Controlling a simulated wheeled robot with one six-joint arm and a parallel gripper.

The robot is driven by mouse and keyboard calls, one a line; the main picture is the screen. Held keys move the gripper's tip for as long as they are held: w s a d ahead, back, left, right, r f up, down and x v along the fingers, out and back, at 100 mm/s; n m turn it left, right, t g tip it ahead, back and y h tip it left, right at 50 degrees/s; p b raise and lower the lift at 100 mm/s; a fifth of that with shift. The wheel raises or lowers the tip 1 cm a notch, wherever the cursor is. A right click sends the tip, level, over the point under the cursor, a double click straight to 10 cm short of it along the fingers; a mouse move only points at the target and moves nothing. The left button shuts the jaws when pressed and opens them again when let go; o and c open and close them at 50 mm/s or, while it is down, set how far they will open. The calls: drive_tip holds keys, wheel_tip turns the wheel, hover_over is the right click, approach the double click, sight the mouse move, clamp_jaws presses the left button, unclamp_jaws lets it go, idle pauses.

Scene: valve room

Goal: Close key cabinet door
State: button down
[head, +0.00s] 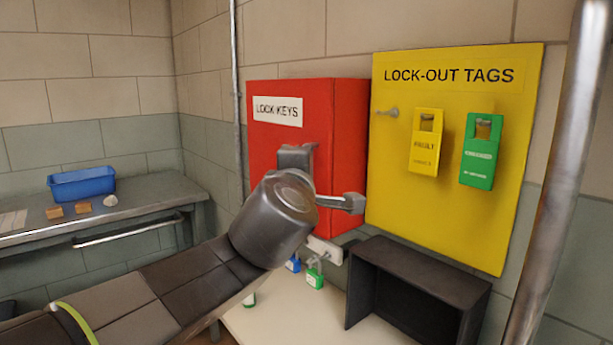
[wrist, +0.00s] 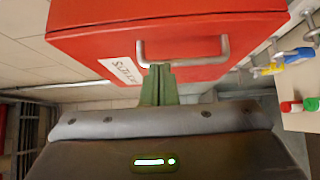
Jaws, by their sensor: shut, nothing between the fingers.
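The red key cabinet (head: 265,150), with a white LOCK KEYS label (head: 278,110), hangs on the wall in the head view. Its red door (wrist: 90,45) looks flush with the box, with no clear gap showing, though my arm covers part of its front. In the wrist view a silver bar handle (wrist: 185,62) crosses the door. My gripper (wrist: 158,68) is shut and empty, its fingertips at the handle's left part and close to the door face. I cannot tell whether they touch. In the head view my wrist hides the fingertips.
A yellow lock-out tags board (head: 455,150) with yellow and green tags is right of the cabinet. A black open box (head: 415,290) stands below it. Padlocks hang under the cabinet, including a green one (head: 314,277). A bench with a blue bin (head: 82,184) is left.

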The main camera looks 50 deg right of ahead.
drive_tip(key=s+p, duration=0.4)
drive_tip(key=s, duration=0.5)
drive_tip(key=shift+s+d, duration=0.25)
drive_tip(key=shift+s, duration=0.15)
drive_tip(key=shift+w, duration=0.1)
